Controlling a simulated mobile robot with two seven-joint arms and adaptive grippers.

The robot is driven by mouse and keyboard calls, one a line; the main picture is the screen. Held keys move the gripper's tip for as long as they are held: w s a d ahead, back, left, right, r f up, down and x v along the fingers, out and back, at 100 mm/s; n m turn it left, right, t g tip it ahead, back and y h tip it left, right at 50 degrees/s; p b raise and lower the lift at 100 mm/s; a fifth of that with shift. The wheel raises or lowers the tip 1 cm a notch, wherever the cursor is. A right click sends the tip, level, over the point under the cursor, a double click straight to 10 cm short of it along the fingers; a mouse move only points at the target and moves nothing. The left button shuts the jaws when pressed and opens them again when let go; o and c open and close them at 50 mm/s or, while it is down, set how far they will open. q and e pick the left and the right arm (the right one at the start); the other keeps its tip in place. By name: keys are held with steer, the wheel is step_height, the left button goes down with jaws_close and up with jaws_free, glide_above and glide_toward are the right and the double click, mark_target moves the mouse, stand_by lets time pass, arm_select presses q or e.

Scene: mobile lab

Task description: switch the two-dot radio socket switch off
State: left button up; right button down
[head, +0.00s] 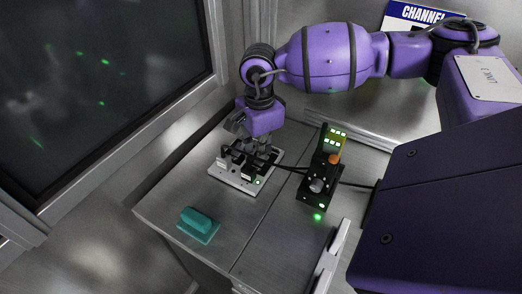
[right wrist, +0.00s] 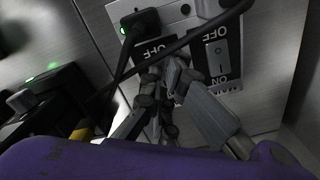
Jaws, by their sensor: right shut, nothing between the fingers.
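A pale metal socket plate (head: 226,177) lies on the grey bench and also shows in the right wrist view (right wrist: 185,12). In that view it bears a rocker switch (right wrist: 218,58) between upside-down OFF and ON labels. A second OFF label is partly covered by my fingers, which hide the switch beside it. I cannot make out any dot marks. My right gripper (head: 250,160) is shut and empty, pointing down over the plate; its fingers also show in the right wrist view (right wrist: 170,75). I cannot tell whether they touch a switch. My left gripper is not in view.
A black radio unit (head: 317,186) with lit keys and an orange part stands right of the plate. A black plug (right wrist: 137,25) with a cable and green light sits in the plate. A teal block (head: 198,224) lies nearer the front. A dark window is at left.

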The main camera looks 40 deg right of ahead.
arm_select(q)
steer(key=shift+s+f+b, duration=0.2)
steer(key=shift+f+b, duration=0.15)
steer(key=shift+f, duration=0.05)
arm_select(e)
steer(key=shift+s+f, duration=0.1)
steer(key=shift+f, duration=0.55)
